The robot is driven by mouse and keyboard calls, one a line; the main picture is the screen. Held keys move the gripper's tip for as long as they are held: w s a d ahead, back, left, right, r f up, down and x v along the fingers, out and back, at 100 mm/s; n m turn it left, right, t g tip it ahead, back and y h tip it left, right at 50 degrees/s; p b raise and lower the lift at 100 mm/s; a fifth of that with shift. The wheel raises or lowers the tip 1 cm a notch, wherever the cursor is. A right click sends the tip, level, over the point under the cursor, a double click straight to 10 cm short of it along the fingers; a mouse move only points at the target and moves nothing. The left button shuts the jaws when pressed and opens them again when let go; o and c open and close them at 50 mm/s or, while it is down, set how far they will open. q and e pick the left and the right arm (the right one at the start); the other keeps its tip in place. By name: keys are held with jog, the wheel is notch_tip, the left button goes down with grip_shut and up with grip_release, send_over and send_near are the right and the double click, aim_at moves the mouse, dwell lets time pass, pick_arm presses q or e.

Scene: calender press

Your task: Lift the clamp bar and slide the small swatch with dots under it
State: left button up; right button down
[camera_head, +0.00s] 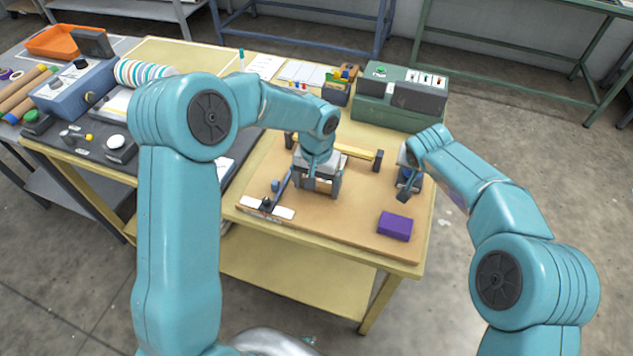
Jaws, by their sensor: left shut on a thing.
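A yellow bar (358,152), which looks like the clamp bar, runs between two dark posts on the wooden board (345,225). My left gripper (318,190) points down over the board, just in front of this bar, and hides its middle. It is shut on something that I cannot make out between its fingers. My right gripper (405,190) is at the board's right edge, right of the bar; whether it is open or shut is unclear. I cannot pick out a swatch with dots.
A purple block (395,226) lies on the board at the front right. White pieces (283,212) and a dark slanted rod lie at its left. A green-grey control box (400,95) stands behind. Several items crowd the dark bench at left.

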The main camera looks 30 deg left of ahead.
pick_arm(q)
jog(key=o, duration=0.8)
jog(key=shift+c, duration=0.2)
pick_arm(e)
jog(key=shift+s+f, duration=0.2)
jog(key=shift+f, duration=0.2)
pick_arm(q)
jog(key=shift+s+d+r, duration=0.15)
jog(key=shift+s+r, duration=0.35)
jog(key=shift+r, duration=0.5)
jog(key=shift+s+d+r, duration=0.1)
jog(key=shift+s+r, duration=0.4)
jog(key=shift+r, duration=0.5)
jog(key=shift+s+d+r, duration=0.15)
jog(key=shift+s+r, duration=0.35)
jog(key=shift+r, duration=0.5)
pick_arm(e)
jog(key=shift+r, duration=0.15)
pick_arm(q)
notch_tip(320, 180, up, 4)
jog(key=p, duration=0.4)
pick_arm(e)
notch_tip(320, 180, up, 8)
jog(key=shift+w, duration=0.15)
pick_arm(q)
jog(key=shift+f, duration=0.1)
pick_arm(e)
jog(key=shift+d, duration=0.1)
